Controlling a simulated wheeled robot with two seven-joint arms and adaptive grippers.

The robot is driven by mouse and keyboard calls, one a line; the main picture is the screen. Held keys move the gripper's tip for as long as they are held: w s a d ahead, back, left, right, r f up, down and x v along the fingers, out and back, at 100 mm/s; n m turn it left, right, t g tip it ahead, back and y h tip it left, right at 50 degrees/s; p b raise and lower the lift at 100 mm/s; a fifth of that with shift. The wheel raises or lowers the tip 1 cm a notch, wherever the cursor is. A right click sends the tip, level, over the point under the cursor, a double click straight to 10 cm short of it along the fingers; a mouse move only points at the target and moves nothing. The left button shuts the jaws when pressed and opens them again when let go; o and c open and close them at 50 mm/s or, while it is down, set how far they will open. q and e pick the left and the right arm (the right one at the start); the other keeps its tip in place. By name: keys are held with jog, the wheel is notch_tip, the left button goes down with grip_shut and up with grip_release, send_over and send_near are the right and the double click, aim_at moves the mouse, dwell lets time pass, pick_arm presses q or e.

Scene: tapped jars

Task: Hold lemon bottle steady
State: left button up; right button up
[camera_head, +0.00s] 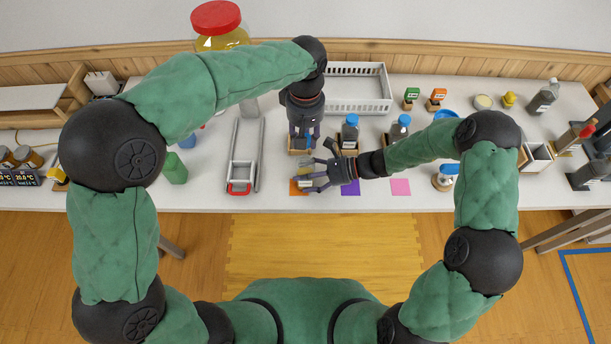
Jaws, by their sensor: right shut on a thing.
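My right gripper (308,180) reaches in from the right and is shut on a small pale thing (319,181) above the orange square (297,188) near the table's front edge. The fingers cover most of this thing, so I cannot tell for sure that it is the lemon bottle. My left gripper (303,136) points down at a small wooden holder (299,152) just behind the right gripper. Its fingertips are too small and covered to show whether they are open or shut.
Blue-capped bottles (350,128) (400,128) stand in wooden holders to the right. A purple square (350,188) and a pink square (400,187) lie in front. A white crate (357,88) and a red-lidded yellow jar (217,25) are behind. A green bottle (174,168) stands left.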

jog(key=o, duration=1.4)
jog(key=shift+c, duration=0.2)
jog(key=shift+d, duration=0.1)
jog(key=v, duration=1.1)
jog(key=shift+d+r, duration=0.15)
jog(key=shift+d, duration=0.25)
pick_arm(q)
jog(key=shift+f, duration=0.1)
